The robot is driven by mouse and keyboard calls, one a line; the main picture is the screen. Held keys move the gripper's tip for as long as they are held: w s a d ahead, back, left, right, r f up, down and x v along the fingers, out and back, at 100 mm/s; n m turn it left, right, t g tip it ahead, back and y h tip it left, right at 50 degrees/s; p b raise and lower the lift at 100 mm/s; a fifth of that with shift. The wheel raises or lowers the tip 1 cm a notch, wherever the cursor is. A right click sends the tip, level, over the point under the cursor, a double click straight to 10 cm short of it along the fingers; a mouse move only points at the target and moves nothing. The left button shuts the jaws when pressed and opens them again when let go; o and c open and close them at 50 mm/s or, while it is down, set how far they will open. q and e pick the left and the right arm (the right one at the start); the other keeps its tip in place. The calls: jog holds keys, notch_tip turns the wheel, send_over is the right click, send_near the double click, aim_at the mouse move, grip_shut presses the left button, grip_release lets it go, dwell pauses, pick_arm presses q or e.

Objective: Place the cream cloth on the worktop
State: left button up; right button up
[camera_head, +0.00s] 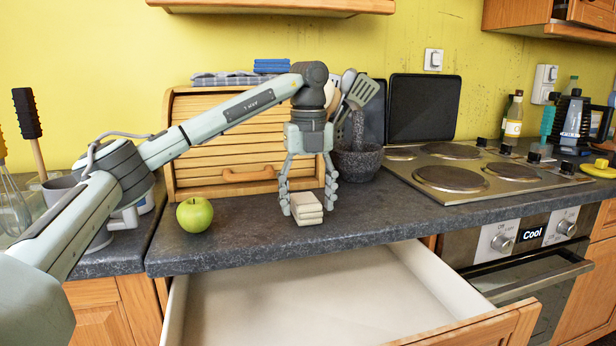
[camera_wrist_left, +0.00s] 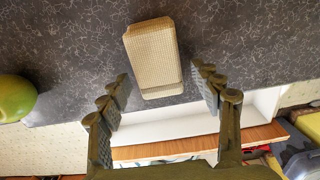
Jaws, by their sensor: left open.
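The cream cloth (camera_head: 308,212) is a folded, stacked block lying on the dark speckled worktop (camera_head: 385,218), near its front edge. It also shows in the left wrist view (camera_wrist_left: 152,55), just ahead of the fingers. My left gripper (camera_head: 307,196) points down over the cloth and is open, with one finger on each side of it. The fingertips are close to the worktop, and dark gaps show between the fingers and the cloth in the left wrist view. My right gripper is not in view.
An open, empty drawer (camera_head: 290,300) juts out below the worktop. A green apple (camera_head: 195,215) sits to the left. A wooden bread bin (camera_head: 225,145) with blue and checked cloths on top, a mortar (camera_head: 358,162) and a hob (camera_head: 452,178) stand behind and to the right.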

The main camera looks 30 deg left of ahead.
aim_at(308, 203)
pick_arm(q)
notch_tip(308, 203, up, 12)
jog(key=shift+f, duration=0.25)
jog(key=shift+c, duration=0.4)
dwell(1.1)
